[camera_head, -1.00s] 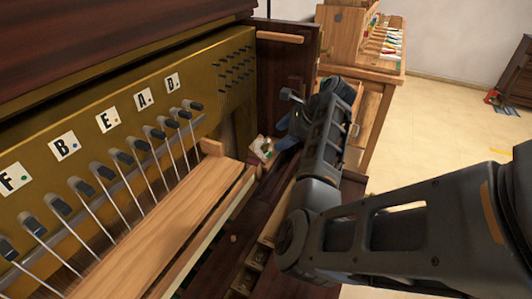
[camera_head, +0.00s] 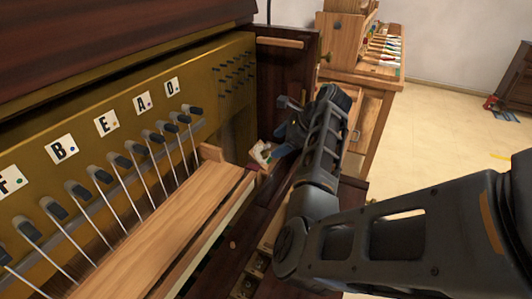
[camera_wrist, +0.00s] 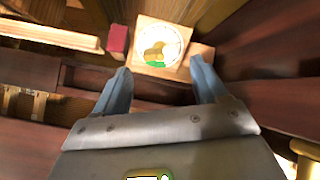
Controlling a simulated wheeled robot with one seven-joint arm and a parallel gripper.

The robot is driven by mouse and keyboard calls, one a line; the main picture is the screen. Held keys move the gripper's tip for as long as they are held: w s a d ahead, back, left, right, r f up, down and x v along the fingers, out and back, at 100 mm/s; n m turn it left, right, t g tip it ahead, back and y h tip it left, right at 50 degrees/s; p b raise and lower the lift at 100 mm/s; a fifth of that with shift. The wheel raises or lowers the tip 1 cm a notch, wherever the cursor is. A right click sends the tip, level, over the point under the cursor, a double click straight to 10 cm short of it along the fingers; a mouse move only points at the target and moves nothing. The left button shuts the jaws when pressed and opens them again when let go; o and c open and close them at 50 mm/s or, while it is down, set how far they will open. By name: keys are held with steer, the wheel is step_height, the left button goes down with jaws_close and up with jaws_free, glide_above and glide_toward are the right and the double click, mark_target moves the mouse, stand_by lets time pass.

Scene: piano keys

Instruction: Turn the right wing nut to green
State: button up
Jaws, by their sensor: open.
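In the wrist view the right wing nut (camera_wrist: 154,50) is a brass-yellow piece on a round white dial (camera_wrist: 176,45). The dial is set on a square light-wood block (camera_wrist: 192,25) and shows a green patch at its near edge. My gripper (camera_wrist: 161,68) is open, its two blue-grey fingers spread to the left and right of the dial's near side. Nothing is between the fingers. In the head view the white dial block (camera_head: 261,154) shows small beside my gripper (camera_head: 281,140), which my arm partly hides. I cannot tell exactly how the wings are angled.
A small red block (camera_wrist: 117,40) stands left of the dial. Dark wooden walls (camera_wrist: 275,55) close in on the right. In the head view a wooden key rail (camera_head: 165,225) and rods with black ends run along the left. A wooden table (camera_head: 370,70) stands behind.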

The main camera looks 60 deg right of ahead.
mark_target(269, 150)
steer(key=shift+b+x, duration=0.45)
steer(key=shift+x, duration=0.85)
steer(key=shift+w+f, duration=0.2)
steer(key=shift+f, duration=0.05)
steer(key=shift+w+f, duration=0.2)
steer(key=shift+f, duration=0.05)
steer(key=shift+w+a+f+b, duration=0.1)
steer(key=shift+w+f+b, duration=0.15)
steer(key=shift+b, duration=0.15)
steer(key=shift+b+x, duration=0.3)
steer(key=shift+x, duration=0.5)
steer(key=shift+s+r+p, duration=0.4)
steer(key=shift+r+p, duration=0.05)
steer(key=shift+p, duration=0.5)
